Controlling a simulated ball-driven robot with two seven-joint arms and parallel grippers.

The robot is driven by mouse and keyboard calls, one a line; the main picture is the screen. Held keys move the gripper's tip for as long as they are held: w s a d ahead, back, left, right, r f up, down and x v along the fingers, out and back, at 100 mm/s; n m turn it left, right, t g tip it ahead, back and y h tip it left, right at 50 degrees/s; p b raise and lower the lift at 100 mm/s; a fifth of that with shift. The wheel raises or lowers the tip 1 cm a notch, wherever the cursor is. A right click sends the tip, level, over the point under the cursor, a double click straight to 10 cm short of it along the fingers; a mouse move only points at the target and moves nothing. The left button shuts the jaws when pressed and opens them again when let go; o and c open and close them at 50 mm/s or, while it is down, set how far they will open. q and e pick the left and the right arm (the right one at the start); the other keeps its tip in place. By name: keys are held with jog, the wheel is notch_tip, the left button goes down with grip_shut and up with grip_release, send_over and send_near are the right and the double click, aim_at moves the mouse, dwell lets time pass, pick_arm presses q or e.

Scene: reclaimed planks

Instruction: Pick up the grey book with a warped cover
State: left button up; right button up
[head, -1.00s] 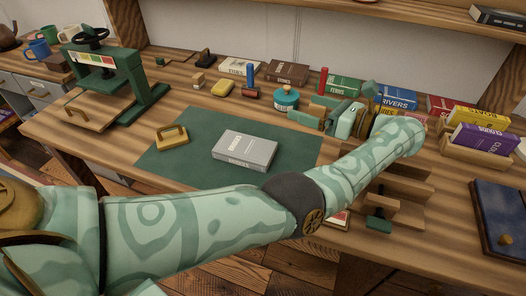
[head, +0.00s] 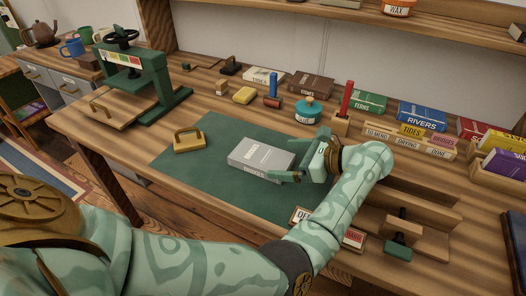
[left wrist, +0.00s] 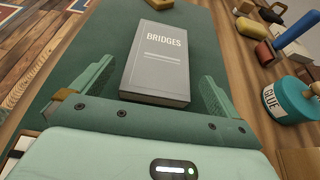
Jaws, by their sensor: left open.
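The grey book (head: 261,159), titled "Bridges", lies flat on the green mat (head: 205,188) on the workbench. I cannot make out a warp in its cover. My left gripper (head: 291,163) is open at the book's right end in the head view. In the left wrist view the grey book (left wrist: 158,62) lies ahead, with its near end close to or just between the open fingers (left wrist: 152,88). Nothing is held. My right gripper is not in view.
A teal glue pot (head: 307,111) and a red stick in a wooden block (head: 342,122) stand behind the gripper. A green press (head: 140,85) is at the left. Books stand in holders at the right.

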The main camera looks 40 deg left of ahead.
aim_at(267, 158)
pick_arm(q)
jog(key=b+x, duration=0.1)
jog(key=x, duration=0.5)
jog(key=shift+r, duration=0.1)
jog(key=c, duration=1)
jog(key=shift+o, duration=0.2)
